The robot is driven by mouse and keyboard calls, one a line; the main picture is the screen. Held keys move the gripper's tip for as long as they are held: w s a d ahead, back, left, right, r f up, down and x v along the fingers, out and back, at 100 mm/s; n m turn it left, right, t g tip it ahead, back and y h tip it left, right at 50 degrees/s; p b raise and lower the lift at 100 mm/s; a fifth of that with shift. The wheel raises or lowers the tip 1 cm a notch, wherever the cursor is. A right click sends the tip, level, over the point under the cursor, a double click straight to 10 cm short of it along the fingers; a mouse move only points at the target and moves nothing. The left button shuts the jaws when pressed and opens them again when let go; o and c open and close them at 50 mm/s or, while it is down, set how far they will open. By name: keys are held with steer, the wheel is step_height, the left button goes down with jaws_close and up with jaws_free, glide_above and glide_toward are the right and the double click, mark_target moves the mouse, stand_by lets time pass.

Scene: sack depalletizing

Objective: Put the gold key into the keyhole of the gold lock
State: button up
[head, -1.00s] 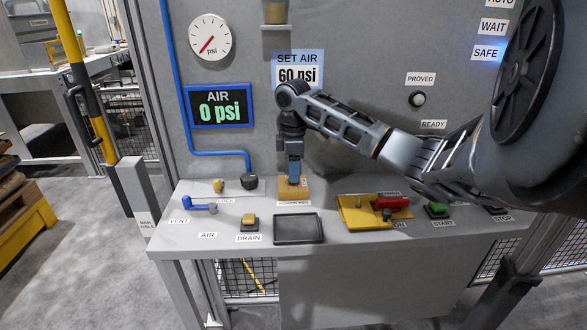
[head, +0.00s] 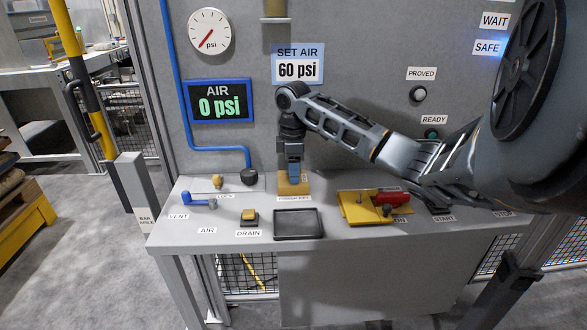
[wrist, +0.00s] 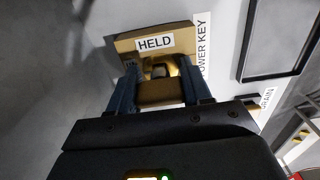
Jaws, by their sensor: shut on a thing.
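My gripper (head: 294,176) points down at a gold-tan lock block (head: 303,188) at the back of the bench, by the POWER KEY label. In the wrist view the block (wrist: 188,40) carries a HELD label and a round gold part with a dark centre (wrist: 158,69). My gripper (wrist: 160,92) is shut on a gold-brown piece, the gold key (wrist: 160,94), just in front of that round part. The key's tip is hidden, so I cannot tell whether it is inside the keyhole.
Left of the block are a small gold piece (head: 218,178), a black knob (head: 249,176) and a blue valve handle (head: 197,201). A dark empty tray (head: 298,237) lies in front. The panel stands behind.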

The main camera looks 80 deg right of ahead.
steer(key=o, duration=1.1)
steer(key=shift+f, duration=0.1)
steer(key=shift+r+b, duration=0.5)
steer(key=shift+r, duration=3.5)
steer(key=shift+s, duration=0.1)
